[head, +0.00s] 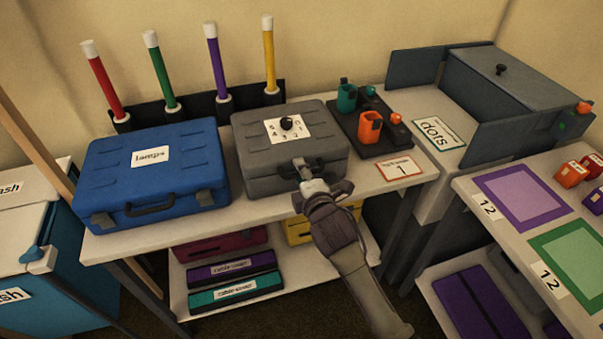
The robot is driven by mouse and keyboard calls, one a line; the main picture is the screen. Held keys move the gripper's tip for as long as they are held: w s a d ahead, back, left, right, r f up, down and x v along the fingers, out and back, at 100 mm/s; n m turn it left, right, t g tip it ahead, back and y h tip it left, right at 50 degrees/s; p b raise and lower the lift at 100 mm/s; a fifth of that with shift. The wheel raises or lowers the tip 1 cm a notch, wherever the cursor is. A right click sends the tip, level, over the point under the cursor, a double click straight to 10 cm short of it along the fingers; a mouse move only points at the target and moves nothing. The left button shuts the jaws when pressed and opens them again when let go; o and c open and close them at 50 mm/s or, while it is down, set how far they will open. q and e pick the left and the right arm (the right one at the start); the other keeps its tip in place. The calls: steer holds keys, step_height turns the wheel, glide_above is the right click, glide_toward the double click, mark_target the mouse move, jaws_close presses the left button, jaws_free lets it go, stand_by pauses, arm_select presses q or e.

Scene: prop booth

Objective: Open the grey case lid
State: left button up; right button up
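The grey case (255,154) lies on the white table, with its lid down. A dark handle (318,168) is on the case's front side, partly hidden by my gripper. My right gripper (302,167) reaches up from the lower right to the front edge of the case, by the handle. The fingertips are small and overlap the case, so I cannot tell whether they touch it or are open or shut. My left gripper is out of view.
A blue case labelled "lamps" (152,170) stands close on the left. A dark tray (366,134) with orange and teal pieces is on the right. Several coloured tubes stand behind, including a purple one (215,65). A lower shelf (178,292) holds flat boxes.

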jaws_close()
